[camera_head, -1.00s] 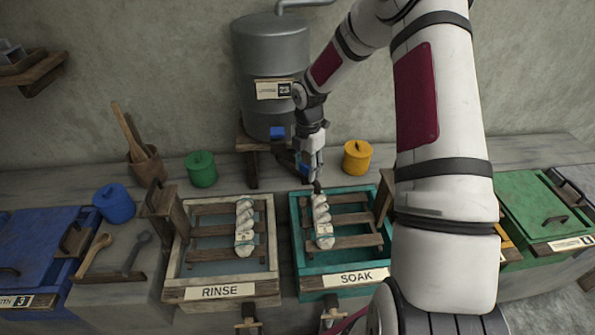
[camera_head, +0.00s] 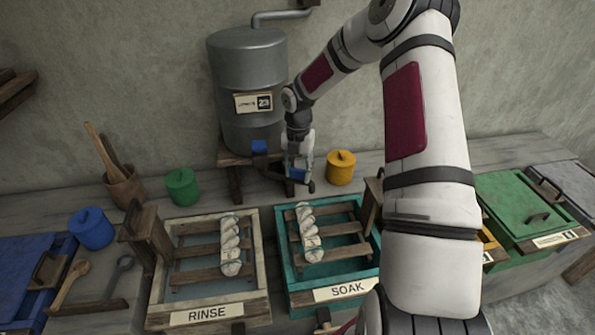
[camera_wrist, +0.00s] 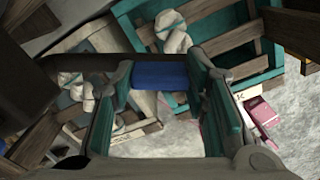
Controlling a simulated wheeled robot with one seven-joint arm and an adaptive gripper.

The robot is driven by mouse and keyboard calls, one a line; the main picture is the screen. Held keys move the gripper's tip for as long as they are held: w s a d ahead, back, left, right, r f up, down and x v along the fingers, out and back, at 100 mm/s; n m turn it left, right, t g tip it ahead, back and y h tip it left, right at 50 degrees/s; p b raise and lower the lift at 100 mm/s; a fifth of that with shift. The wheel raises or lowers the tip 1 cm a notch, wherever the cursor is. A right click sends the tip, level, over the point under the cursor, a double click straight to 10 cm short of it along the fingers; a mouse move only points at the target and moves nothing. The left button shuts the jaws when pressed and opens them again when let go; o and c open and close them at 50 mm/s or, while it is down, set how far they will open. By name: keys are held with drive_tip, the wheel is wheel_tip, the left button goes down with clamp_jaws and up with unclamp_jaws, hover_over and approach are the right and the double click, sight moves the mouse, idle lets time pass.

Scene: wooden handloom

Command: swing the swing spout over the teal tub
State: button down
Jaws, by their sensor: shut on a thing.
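The swing spout (camera_head: 273,172) is a dark pipe running from below the grey tank's blue valve, with a blue grip block (camera_head: 297,174) near its outer end. My gripper (camera_head: 298,170) is shut on that block; the wrist view shows the block (camera_wrist: 160,76) between both fingers. The spout's dark tip (camera_head: 311,187) appears just behind the back rim of the teal tub (camera_head: 283,262), left of that rim's middle. The teal tub, labelled SOAK, holds a wooden rack with a twisted white skein. It also shows in the wrist view (camera_wrist: 133,30).
The grey tank (camera_head: 247,85) stands on a wooden stand behind the tubs. The pale RINSE tub (camera_head: 262,270) is left of the teal one. A yellow pot (camera_head: 341,168) stands close right of my gripper; a green pot (camera_head: 182,187) is farther left.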

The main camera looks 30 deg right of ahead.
drive_tip(key=shift+w+d, duration=0.1)
drive_tip(key=shift+d, duration=0.05)
drive_tip(key=c, duration=0.9)
unclamp_jaws()
wheel_tip(320, 180, up, 12)
